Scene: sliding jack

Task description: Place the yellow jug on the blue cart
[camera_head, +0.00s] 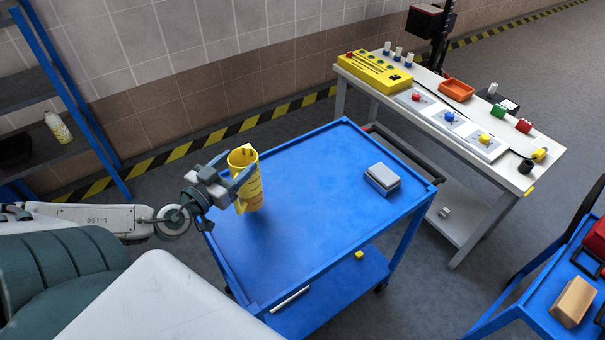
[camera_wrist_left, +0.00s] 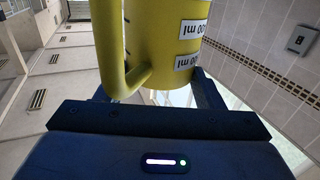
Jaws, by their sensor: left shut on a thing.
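The yellow jug (camera_head: 252,190) is upright over the left part of the blue cart's top shelf (camera_head: 312,195), with its open mouth up. My left gripper (camera_head: 236,180) comes in from the left and is shut on the jug. In the left wrist view the jug (camera_wrist_left: 165,40) fills the space between the fingers (camera_wrist_left: 157,88), with its handle at the left and volume labels showing. A dark shadow lies on the cart by the jug's base. I cannot tell whether the base touches the shelf. My right gripper is not in view.
A grey box (camera_head: 382,178) sits at the cart's right side; the middle of the top is clear. A white workbench (camera_head: 455,118) with a yellow control panel (camera_head: 372,72) stands behind right. Another blue cart (camera_head: 540,310) is at lower right. A blue-framed rack (camera_head: 75,95) stands left.

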